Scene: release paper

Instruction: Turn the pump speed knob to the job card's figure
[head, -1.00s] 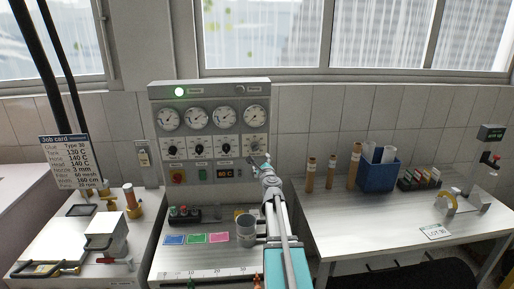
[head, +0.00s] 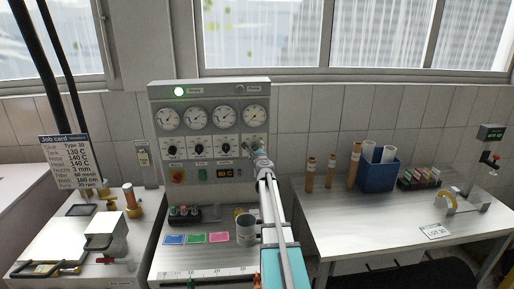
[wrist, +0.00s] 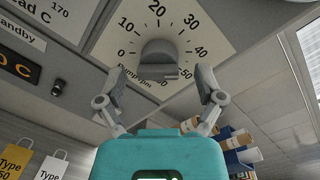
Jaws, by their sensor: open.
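The pump speed knob (wrist: 158,58) is grey and sits in the middle of a pale dial (wrist: 118,38) in the wrist view. Its scale runs clockwise from 0 at left past 20 at top to 40 and beyond at right; the knob's pointer is hard to make out. My gripper (wrist: 160,82) is open, one finger on each side just below the knob, with no clear contact.
The control panel (head: 210,92) has gauges, other knobs and a lit display (head: 224,173). A metal cup (head: 246,232) stands below, near my arm. A blue bin (head: 378,178) and brown tubes stand on the right table (head: 340,215).

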